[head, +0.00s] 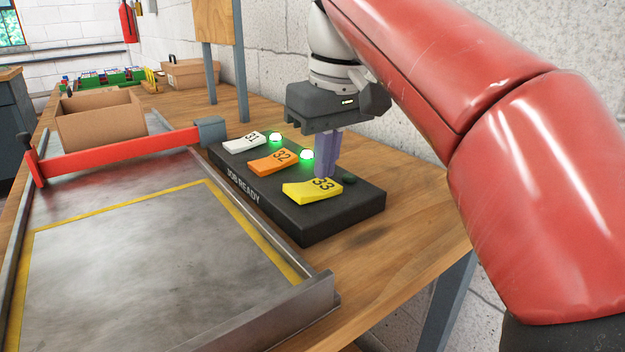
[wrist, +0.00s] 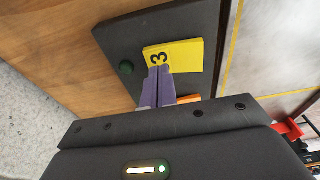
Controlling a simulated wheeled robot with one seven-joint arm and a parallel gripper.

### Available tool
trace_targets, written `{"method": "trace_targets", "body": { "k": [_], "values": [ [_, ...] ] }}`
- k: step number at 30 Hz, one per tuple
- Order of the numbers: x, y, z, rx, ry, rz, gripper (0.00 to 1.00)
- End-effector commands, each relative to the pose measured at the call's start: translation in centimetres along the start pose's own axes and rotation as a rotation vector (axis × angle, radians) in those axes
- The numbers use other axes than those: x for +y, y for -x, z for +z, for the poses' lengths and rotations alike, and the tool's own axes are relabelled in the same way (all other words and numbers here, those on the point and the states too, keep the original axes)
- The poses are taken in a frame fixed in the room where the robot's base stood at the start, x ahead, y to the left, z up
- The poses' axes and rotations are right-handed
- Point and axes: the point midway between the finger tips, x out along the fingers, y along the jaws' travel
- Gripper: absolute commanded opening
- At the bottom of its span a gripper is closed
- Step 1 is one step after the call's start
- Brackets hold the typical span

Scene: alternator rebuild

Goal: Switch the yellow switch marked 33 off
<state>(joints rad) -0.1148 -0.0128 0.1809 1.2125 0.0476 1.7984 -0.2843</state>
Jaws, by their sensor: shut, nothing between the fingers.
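The yellow switch marked 33 (head: 308,192) is the nearest of three rocker switches on a black box (head: 345,211) labelled JOB READY. The lamp (head: 349,178) beside it is dark green and unlit. My gripper (head: 323,176) points down with its purple fingers shut and empty. The fingertips are at the numbered end of the yellow switch, on the lamp side. The wrist view also shows the yellow switch (wrist: 187,56), the dark lamp (wrist: 125,67) and my fingertips (wrist: 158,70) over the switch's edge. I cannot tell whether they touch it.
A white switch marked 31 (head: 244,143) and an orange switch marked 32 (head: 272,163) have lit green lamps (head: 275,140) (head: 306,154). A metal plate with a yellow border (head: 160,270) and a red bar (head: 120,156) lie left. A cardboard box (head: 100,125) stands behind.

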Motion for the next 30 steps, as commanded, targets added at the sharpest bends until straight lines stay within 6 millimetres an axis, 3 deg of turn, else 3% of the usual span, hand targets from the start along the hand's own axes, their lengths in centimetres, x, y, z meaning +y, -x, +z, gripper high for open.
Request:
{"method": "trace_targets", "body": {
  "k": [1, 21, 30],
  "values": [
    [0.0, 0.9, -0.1, 0.000, 0.000, 0.000, 0.00],
    [0.0, 5.6, -0.9, 0.002, 0.001, 0.001, 0.00],
    [0.0, 6.3, -1.0, 0.000, 0.000, 0.000, 0.00]
  ]
}}
